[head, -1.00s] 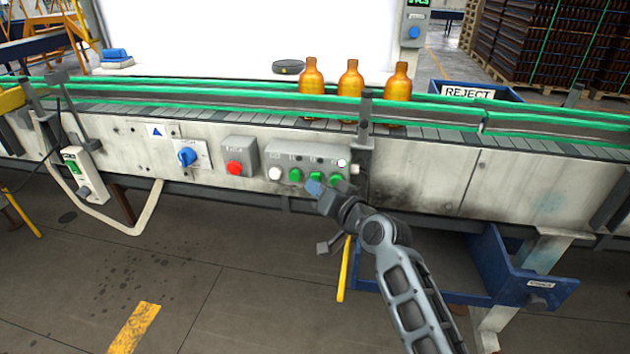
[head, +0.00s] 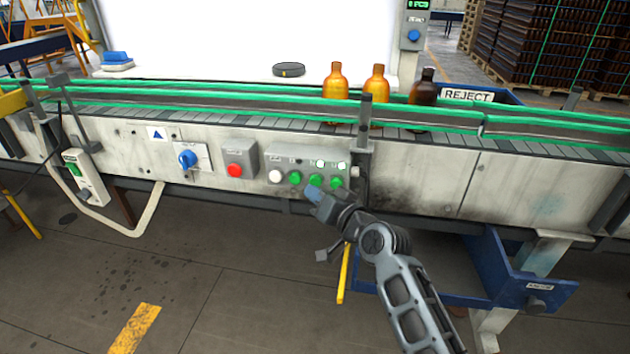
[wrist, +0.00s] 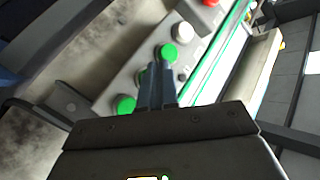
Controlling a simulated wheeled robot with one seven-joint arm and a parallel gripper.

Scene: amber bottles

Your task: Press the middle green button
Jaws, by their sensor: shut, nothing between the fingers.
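A grey button box (head: 268,156) on the conveyor's front has a white button (head: 275,177) and a row of three green buttons. The middle green button (head: 316,180) shows just above my gripper (head: 312,192), between the left green button (head: 295,178) and the right one (head: 336,183). In the wrist view my gripper (wrist: 157,72) is shut and empty. Its fingers hide most of the middle button there, with a green button (wrist: 168,53) and another (wrist: 124,104) on either side. Whether the fingertips touch the middle button cannot be told.
Two small lamps above the green buttons are lit. A red button (head: 235,170) and a blue knob (head: 187,159) sit to the left. Two amber bottles (head: 334,82) and a dark one (head: 424,88) stand on the belt. A post (head: 364,122) rises right of the box.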

